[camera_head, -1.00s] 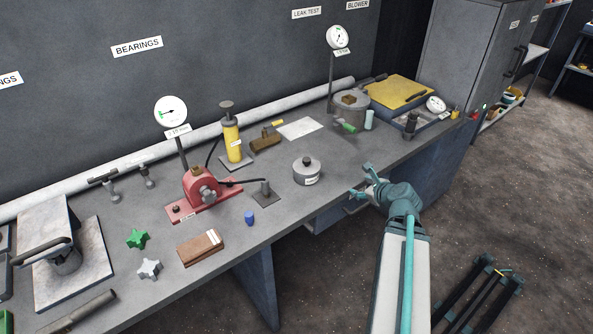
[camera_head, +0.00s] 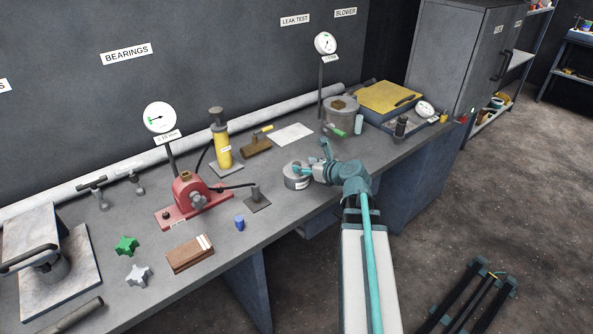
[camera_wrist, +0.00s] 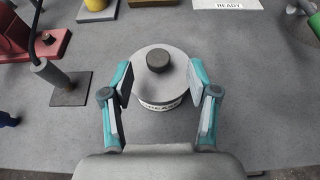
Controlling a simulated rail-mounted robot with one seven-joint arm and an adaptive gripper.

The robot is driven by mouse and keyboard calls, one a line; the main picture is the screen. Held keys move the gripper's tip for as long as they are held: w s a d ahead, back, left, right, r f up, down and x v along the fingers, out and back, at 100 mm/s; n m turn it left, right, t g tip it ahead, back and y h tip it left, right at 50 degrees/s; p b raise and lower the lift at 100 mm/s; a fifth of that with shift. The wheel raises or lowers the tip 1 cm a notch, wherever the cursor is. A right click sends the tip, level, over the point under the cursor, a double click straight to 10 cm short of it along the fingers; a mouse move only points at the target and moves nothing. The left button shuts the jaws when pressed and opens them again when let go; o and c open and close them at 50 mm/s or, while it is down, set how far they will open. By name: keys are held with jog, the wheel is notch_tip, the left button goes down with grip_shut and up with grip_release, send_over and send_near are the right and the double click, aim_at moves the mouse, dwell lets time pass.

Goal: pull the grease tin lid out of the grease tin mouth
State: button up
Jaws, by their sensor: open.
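The grease tin (camera_head: 297,184) is a short grey cylinder with a white label, standing on the bench in the head view. In the wrist view the tin (camera_wrist: 160,105) shows part of its "GREASE" label. Its round grey lid (camera_wrist: 160,80) sits in the mouth, with a dark knob (camera_wrist: 158,59) on top. My gripper (camera_head: 312,160) is at the tin's right side in the head view. In the wrist view its two teal fingers (camera_wrist: 160,84) are spread to the left and right of the lid, with nothing held. I cannot tell whether they touch the tin.
A red press (camera_head: 192,200) with a long lever stands left of the tin. A yellow pump (camera_head: 221,150) and a brass-coloured tool (camera_head: 257,146) are behind. A pot (camera_head: 341,118) with a gauge post stands behind right. Bare bench lies in front of the tin.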

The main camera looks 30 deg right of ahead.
aim_at(298, 164)
jog(key=p+x, duration=0.1)
jog(key=x, duration=0.4)
jog(key=shift+a+f, duration=0.1)
jog(key=shift+f, duration=0.1)
jog(key=shift+s, duration=0.1)
jog(key=c, duration=1.1)
jog(key=shift+o, duration=0.2)
jog(key=shift+r, duration=0.1)
jog(key=shift+r, duration=0.7)
jog(key=s+a+r+b, duration=0.2)
jog(key=s+r+b, duration=0.4)
jog(key=s+r, duration=0.3)
jog(key=shift+s+a, duration=0.35)
jog(key=shift+s, duration=0.1)
